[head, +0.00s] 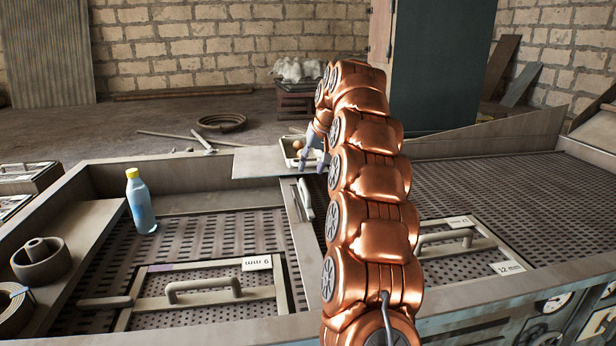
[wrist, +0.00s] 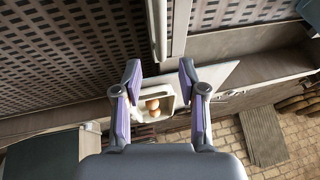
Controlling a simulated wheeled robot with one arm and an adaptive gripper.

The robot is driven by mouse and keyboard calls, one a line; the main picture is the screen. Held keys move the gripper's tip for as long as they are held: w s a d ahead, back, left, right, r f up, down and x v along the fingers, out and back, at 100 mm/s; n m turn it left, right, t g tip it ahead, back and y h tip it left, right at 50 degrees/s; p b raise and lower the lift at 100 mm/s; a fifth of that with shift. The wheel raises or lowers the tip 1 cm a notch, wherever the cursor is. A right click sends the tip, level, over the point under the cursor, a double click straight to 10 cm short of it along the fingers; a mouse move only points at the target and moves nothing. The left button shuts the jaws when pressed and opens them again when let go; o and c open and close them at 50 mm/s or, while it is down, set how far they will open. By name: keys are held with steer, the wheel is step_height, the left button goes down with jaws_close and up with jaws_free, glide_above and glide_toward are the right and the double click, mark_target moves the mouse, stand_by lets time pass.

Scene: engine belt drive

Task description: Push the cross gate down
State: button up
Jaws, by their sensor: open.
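My gripper (head: 314,158) is open and empty at the far end of the belt bed, by a pale tray (head: 287,152). In the wrist view my gripper (wrist: 160,72) has its two fingers spread wide, with the tray (wrist: 171,96) showing between and beyond them. The tray holds small round brown things (wrist: 153,104). A pale bar (head: 305,199) stands along the divider (head: 292,212) between the two belts. It seems to be the pale strip (wrist: 158,28) ahead of the fingers in the wrist view, apart from them. No label shows which part is the cross gate.
A blue bottle with a yellow cap (head: 141,203) stands on the left belt. Handled hatches (head: 205,298) lie in the near left belt and right belt (head: 455,245). A flat board (head: 258,163) lies at the far edge. My arm hides part of the right belt.

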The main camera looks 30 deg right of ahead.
steer(key=shift+v, duration=2.55)
